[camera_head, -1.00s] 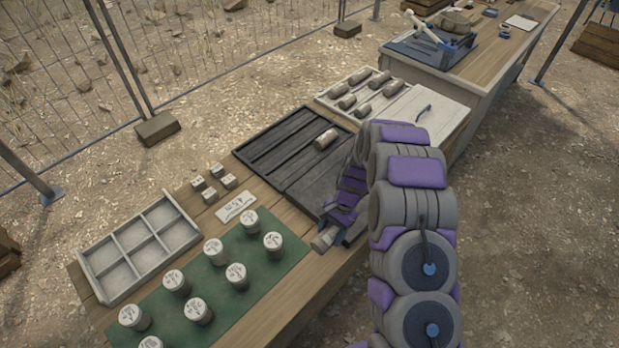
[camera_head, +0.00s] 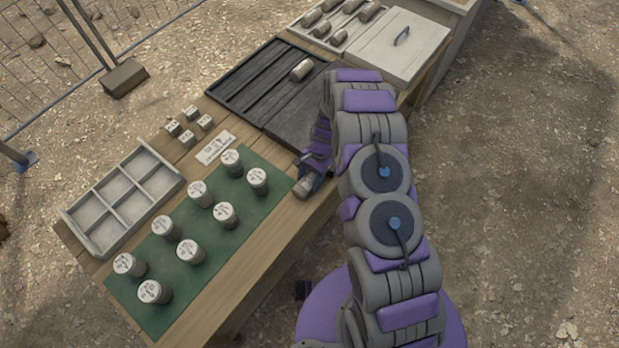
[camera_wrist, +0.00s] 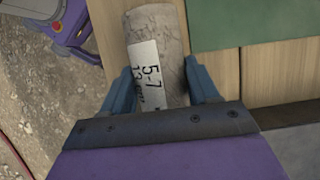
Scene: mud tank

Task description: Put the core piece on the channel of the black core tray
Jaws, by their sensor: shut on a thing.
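The core piece (camera_wrist: 155,50) is a grey-brown cylinder with a white label reading 5-7. My gripper (camera_wrist: 160,95) is shut on it, with a blue finger on each side in the wrist view. In the head view my gripper (camera_head: 308,180) holds the core piece (camera_head: 302,188) near the table's front edge, right of the green mat. The black core tray (camera_head: 243,92) lies behind it, with long channels and one core (camera_head: 301,70) lying in it. My arm hides part of the tray's right side.
The green mat (camera_head: 222,255) holds several upright labelled cylinders. A grey divided box (camera_head: 152,160) stands at the left, with small blocks (camera_head: 187,137) and a label card (camera_head: 215,148) nearby. A light tray (camera_head: 316,45) of cores with a lid (camera_head: 385,50) stands behind.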

